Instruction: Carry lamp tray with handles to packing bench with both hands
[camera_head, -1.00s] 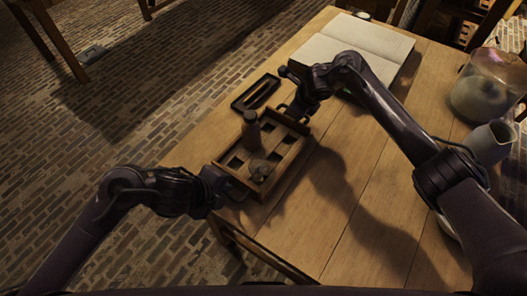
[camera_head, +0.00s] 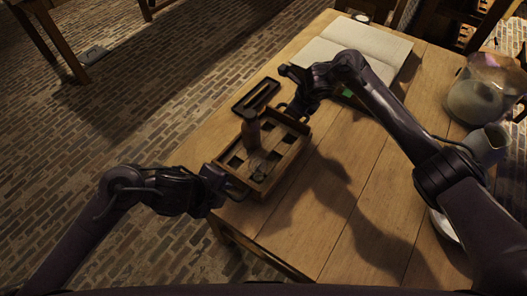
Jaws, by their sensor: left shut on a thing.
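The wooden lamp tray (camera_head: 287,164) sits at the left side of the wooden table, with dark square compartments. A dark bottle-like item (camera_head: 251,134) and a small glassy item (camera_head: 258,166) stand in it. My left gripper (camera_head: 230,188) is shut on the tray's near-left handle. My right gripper (camera_head: 293,106) is at the tray's far end, by the other handle; its fingers are too dark to tell whether they are shut. I cannot tell whether the tray touches the table. I cannot tell which table is the packing bench.
A black slotted dish (camera_head: 262,92) shows just behind the tray. An open book (camera_head: 335,48), a glass jar (camera_head: 480,95), a grey jug (camera_head: 488,143) and a partly hidden white dish (camera_head: 441,226) are on the table (camera_head: 345,215). Another table (camera_head: 55,45) stands at upper left.

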